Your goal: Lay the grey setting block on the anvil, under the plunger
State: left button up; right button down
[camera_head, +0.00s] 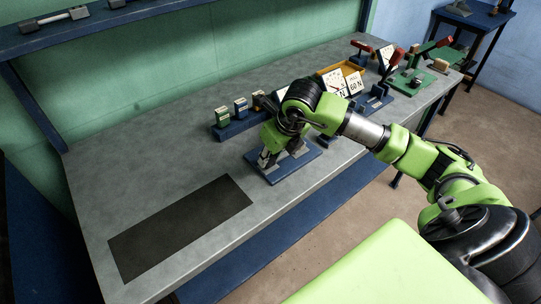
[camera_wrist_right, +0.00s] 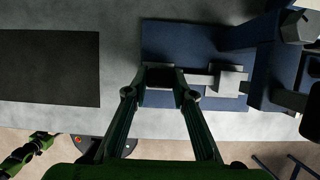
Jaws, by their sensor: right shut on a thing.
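My right gripper (camera_head: 272,163) points down over the front part of the blue base plate (camera_head: 290,173) on the bench. The plunger is not clear in either view.
A dark mat (camera_head: 182,226) lies on the bench to the left, with bare bench around it. A blue rack with small blocks (camera_head: 241,108) stands behind the gripper. A dial gauge and number cards (camera_head: 352,84) stand to the right. A green fixture (camera_head: 413,82) is farther right.

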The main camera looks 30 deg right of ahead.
jog(key=c, duration=1.6)
grip_release()
jog(key=shift+c, duration=0.2)
jog(key=shift+r, duration=0.1)
jog(key=v, duration=1.2)
jog(key=p+v, duration=0.3)
jog(key=v, duration=0.4)
jog(key=shift+s, duration=0.15)
